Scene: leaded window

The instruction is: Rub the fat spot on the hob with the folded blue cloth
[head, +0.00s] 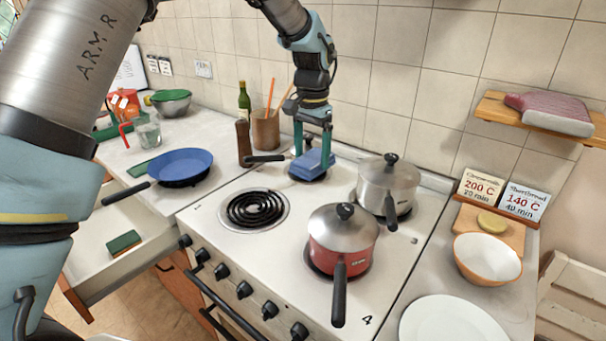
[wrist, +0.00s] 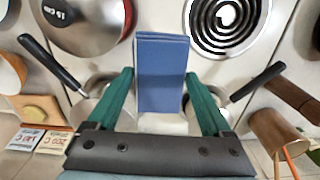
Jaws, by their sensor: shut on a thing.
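My gripper (head: 313,147) is over the back of the white hob (head: 283,238), pointing down. It is shut on the folded blue cloth (head: 314,162), which also shows between the green fingers in the wrist view (wrist: 162,75). In the head view the cloth is at the back left burner, beside a pan's black handle (head: 265,158). I cannot tell whether the cloth touches the surface below. I cannot make out the fat spot in either view; the cloth and gripper hide part of the hob.
A grey lidded pot (head: 388,188) stands right of my gripper, a red lidded pot (head: 342,240) in front. The front left coil burner (head: 255,208) is bare. Left are a brown bottle (head: 243,143), a utensil pot (head: 266,130) and a blue pan (head: 180,165). The tiled wall is close behind.

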